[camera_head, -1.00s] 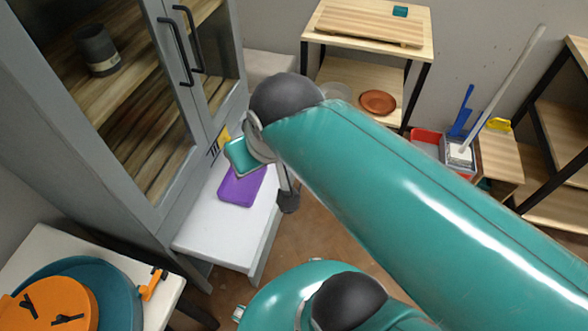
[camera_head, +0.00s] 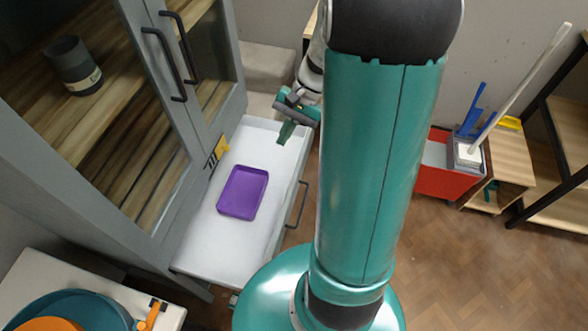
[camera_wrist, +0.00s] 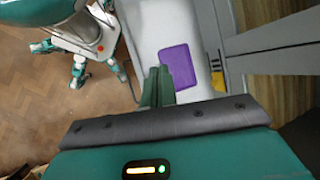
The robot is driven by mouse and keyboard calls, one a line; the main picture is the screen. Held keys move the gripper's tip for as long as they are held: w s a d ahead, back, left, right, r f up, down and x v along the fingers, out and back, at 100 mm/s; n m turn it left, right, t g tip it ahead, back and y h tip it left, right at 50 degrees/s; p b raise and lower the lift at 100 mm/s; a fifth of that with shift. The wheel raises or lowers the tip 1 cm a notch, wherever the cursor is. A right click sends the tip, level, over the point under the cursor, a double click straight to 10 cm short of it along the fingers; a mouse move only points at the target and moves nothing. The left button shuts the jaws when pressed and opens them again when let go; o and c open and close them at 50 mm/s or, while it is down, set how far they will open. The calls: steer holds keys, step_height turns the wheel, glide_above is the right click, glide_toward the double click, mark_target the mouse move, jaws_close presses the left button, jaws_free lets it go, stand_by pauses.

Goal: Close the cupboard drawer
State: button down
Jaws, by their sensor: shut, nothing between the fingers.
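The cupboard (camera_head: 180,215) is grey with glass doors. Its white drawer (camera_head: 205,245) is pulled out below the doors, with a dark bar handle (camera_head: 297,205) on its front. A purple tray (camera_head: 243,192) and a yellow item (camera_head: 218,151) lie in the drawer. My gripper (camera_head: 285,134) is shut and empty, above the far end of the drawer near its front edge. In the wrist view the gripper (camera_wrist: 157,82) points toward the drawer (camera_wrist: 146,25) and the purple tray (camera_wrist: 179,68). I cannot tell whether the fingers touch the drawer.
A white-topped table (camera_head: 60,270) with a teal basin (camera_head: 85,305) stands at the lower left. A red bucket (camera_head: 440,180) and a small wooden stand (camera_head: 505,165) are at the right. The brown floor (camera_head: 440,260) at the lower right is clear.

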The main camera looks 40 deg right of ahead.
mark_target(295, 185)
steer(key=s+d+f+m+t+y, duration=0.25)
steer(key=d+f+m, duration=0.3)
steer(key=f, duration=0.35)
steer(key=s+d+f+m+t+y, duration=0.2)
steer(key=d+f+m+t+y, duration=0.15)
steer(key=d+f, duration=0.45)
steer(key=s+d+f+m+t+h, duration=0.1)
steer(key=s+f+m+t, duration=0.25)
steer(key=f, duration=0.45)
steer(key=s+d+f+m+t+h, duration=0.1)
steer(key=s+f+m+t, duration=0.2)
steer(key=f+m+t, duration=0.35)
steer(key=shift+n+g, duration=0.5)
steer(key=shift+g, duration=0.2)
steer(key=x, duration=0.9)
steer(key=f+x, duration=0.1)
steer(key=x, duration=0.3)
steer(key=shift+w+a, duration=0.1)
steer(key=shift+a, duration=0.35)
steer(key=x, duration=2.4)
steer(key=shift+a+r, duration=0.1)
steer(key=shift+a, duration=0.3)
steer(key=shift+d, duration=0.1)
